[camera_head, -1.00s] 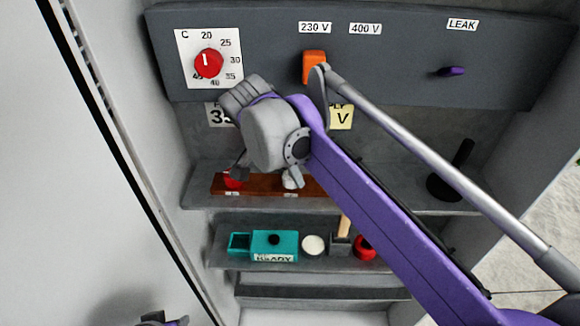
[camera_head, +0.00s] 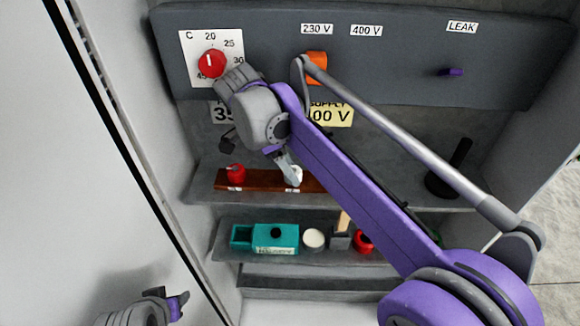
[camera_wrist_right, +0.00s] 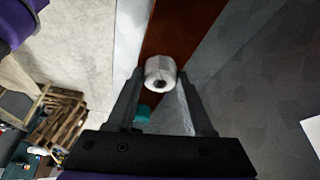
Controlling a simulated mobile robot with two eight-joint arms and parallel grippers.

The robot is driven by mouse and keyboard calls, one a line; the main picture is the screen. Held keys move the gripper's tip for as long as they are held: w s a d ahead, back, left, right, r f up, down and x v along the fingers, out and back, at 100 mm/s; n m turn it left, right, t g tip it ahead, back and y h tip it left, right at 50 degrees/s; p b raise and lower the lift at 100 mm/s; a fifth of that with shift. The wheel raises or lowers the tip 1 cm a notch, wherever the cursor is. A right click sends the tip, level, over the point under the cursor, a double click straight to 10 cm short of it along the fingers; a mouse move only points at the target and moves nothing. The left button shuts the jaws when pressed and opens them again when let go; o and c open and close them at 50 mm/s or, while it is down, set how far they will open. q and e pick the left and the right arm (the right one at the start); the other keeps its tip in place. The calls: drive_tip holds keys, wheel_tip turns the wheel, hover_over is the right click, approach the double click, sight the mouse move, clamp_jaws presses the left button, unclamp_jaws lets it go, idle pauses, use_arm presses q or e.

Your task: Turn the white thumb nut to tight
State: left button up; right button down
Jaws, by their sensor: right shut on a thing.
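The white thumb nut (camera_head: 294,175) sits on a brown board (camera_head: 262,184) on the upper shelf. In the right wrist view the nut (camera_wrist_right: 160,70) is a ribbed white cylinder with a dark hole in its end. It lies between the two fingertips of my right gripper (camera_wrist_right: 160,78), which is shut on it. In the head view my right gripper (camera_head: 287,168) reaches down to the nut from the upper left and partly covers it. My left gripper (camera_head: 178,304) is at the bottom left, away from the board; its finger opening is unclear. The labels on the board are too small to read.
A red nut (camera_head: 236,173) stands left on the same board. A black upright handle (camera_head: 458,165) stands at the right. The lower shelf holds a teal box (camera_head: 275,238), a white round piece (camera_head: 313,239) and a red ring (camera_head: 363,242). A panel with a red dial (camera_head: 211,63) is above.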

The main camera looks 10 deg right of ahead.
idle(0.3)
drive_tip(key=shift+c, duration=1.4)
unclamp_jaws()
